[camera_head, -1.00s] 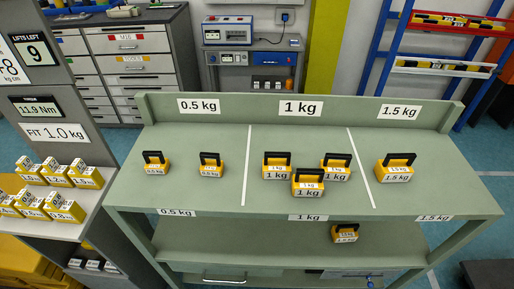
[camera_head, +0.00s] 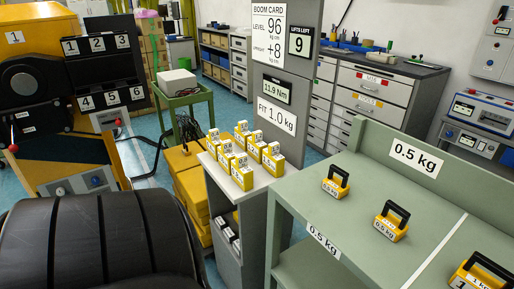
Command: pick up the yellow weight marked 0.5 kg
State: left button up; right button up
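Two yellow weights with black handles stand upright on the green table in the 0.5 kg section. The left weight (camera_head: 334,191) is farther back, and the right weight (camera_head: 388,229) is nearer and its label reads 0.5 kg. A 0.5 kg sign (camera_head: 417,158) is on the table's back wall above them. A white line on the tabletop runs to their right. Neither of my grippers shows in the head view, and nothing touches these weights.
A 1 kg weight (camera_head: 468,283) is cut off at the lower right. The grey shelf (camera_head: 214,174) left of the table holds several small yellow blocks. A panel (camera_head: 283,92) reading FIT 1.0 kg rises behind it. An orange machine (camera_head: 60,150) stands at left.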

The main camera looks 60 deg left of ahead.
aim_at(185, 151)
jog(key=i+l+u, duration=0.1)
jog(key=l+u, duration=0.15)
jog(key=u, duration=0.15)
jog(key=i+l+u, duration=0.1)
jog(key=l+u, duration=0.15)
jog(key=u, duration=0.15)
